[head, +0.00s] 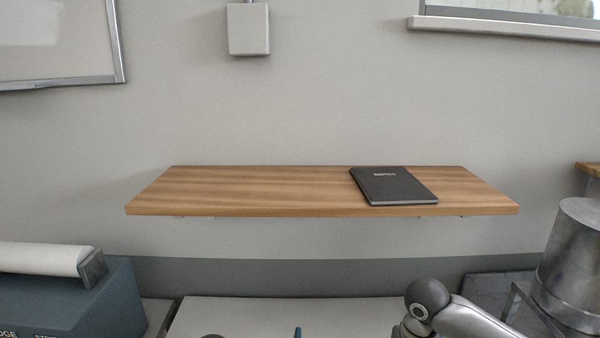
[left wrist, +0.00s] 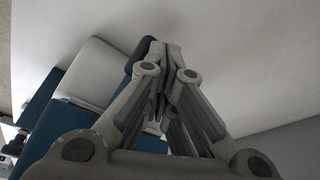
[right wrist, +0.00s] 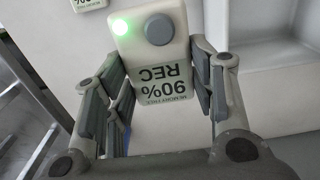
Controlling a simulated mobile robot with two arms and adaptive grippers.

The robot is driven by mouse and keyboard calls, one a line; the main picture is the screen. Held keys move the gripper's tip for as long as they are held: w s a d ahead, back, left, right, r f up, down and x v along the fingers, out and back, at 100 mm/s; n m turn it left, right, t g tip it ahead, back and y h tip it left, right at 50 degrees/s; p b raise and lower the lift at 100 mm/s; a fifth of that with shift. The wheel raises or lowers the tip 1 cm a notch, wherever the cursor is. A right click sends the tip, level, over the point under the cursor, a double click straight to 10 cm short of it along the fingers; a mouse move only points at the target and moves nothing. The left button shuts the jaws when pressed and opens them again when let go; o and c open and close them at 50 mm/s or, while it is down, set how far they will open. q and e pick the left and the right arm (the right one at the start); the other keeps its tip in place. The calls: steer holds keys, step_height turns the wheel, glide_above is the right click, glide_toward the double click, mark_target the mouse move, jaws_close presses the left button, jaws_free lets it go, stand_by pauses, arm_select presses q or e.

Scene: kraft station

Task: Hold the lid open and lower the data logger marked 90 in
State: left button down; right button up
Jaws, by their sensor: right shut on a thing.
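The data logger (right wrist: 160,55) shows in the right wrist view as a pale box with a lit green light, a round grey button and upside-down print reading 90%, MEMORY FREE and REC. My right gripper (right wrist: 160,85) is shut on it, one finger at each side. In the left wrist view my left gripper (left wrist: 162,55) has its fingers close together, with nothing clearly seen between them. Beside it are a pale rounded panel (left wrist: 92,70) and blue box parts (left wrist: 60,125). I cannot tell whether the panel is the lid. Neither gripper's fingertips show clearly in the head view.
A second label-bearing device (right wrist: 88,4) is cut off at the top of the right wrist view. A white tray (right wrist: 275,70) stands at the right. In the head view a wooden shelf (head: 250,190) holds a dark notebook (head: 393,186); a metal cylinder (head: 575,265) stands at the right.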

steer(key=a, duration=1.2)
steer(key=shift+a, duration=0.25)
stand_by(0.6)
steer(key=shift+f, duration=0.1)
stand_by(0.4)
steer(key=shift+f, duration=2.6)
steer(key=o, duration=1.1)
steer(key=shift+d, duration=0.1)
